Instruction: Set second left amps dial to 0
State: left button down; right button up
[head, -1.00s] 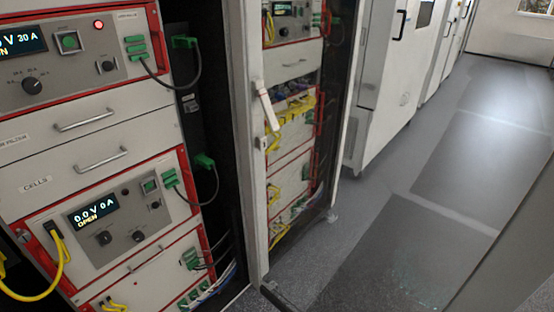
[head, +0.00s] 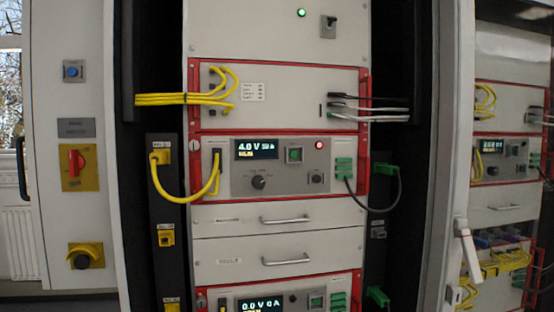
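The upper cycler panel (head: 210,178) has a red frame and stands straight ahead in the rack. Its lit display (head: 257,149) reads 4.0 V, with small amps digits that look like 30 A. Its black round dial (head: 258,182) sits below the display, with tick marks around it. The lower cycler panel (head: 290,303) is cut off by the bottom edge. Its display (head: 261,305) reads 0.0 V 0 A, and its dials are out of view. I cannot tell from labels which dial is the second left amps dial. Neither of my grippers is in view.
A yellow cable (head: 160,190) and a green-plugged cable (head: 385,205) loop out at the sides. Two drawers with handles (head: 286,220) lie below. An open cabinet door (head: 445,180) stands at right.

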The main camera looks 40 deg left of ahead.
aim_at(258, 181)
jog(key=u, duration=1.4)
